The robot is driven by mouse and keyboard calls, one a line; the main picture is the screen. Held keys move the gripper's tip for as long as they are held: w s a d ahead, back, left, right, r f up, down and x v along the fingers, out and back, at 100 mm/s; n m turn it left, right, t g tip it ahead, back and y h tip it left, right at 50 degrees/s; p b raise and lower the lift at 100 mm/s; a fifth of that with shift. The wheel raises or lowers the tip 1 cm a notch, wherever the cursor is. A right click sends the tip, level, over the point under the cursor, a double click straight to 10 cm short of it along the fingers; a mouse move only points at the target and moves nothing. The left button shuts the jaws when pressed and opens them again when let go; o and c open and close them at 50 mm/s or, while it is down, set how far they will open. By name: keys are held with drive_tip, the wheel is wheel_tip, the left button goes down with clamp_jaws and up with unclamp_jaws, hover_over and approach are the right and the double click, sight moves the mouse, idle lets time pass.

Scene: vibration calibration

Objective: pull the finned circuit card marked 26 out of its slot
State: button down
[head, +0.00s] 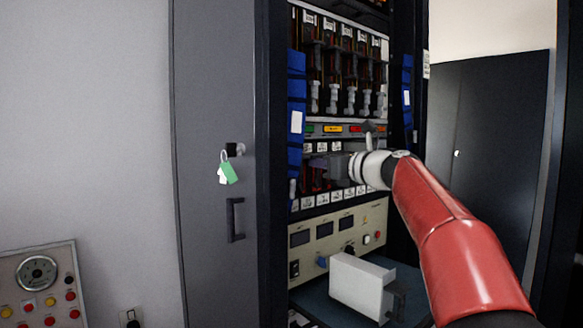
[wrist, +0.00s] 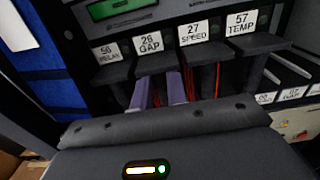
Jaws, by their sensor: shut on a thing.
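The circuit card marked 26 (wrist: 154,64) is in the rack's lower card row. Its white label reads "26 GAP", and its dark front lies just below the label in the wrist view. My gripper (wrist: 158,88) has its two pale purple fingers one on each side of the card's front part, shut on it. In the head view my gripper (head: 338,166) reaches into the lower card row from the right and covers much of it. The card's rear and fins are hidden, and how deep it sits in its slot cannot be told.
Neighbouring cards are marked 56 (wrist: 110,70), 27 SPEED (wrist: 196,52) and 57 TEMP (wrist: 244,42), close on both sides. An upper card row (head: 340,85) is above. Below are a cream instrument panel (head: 325,238) and a shelf with a white box (head: 358,287).

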drive_tip(key=shift+s+d, duration=0.45)
drive_tip(key=shift+s, duration=0.15)
idle(0.8)
drive_tip(key=shift+r+v, duration=0.2)
drive_tip(key=shift+v, duration=1.15)
drive_tip(key=b+v, duration=0.2)
drive_tip(key=v, duration=2.1)
idle(0.4)
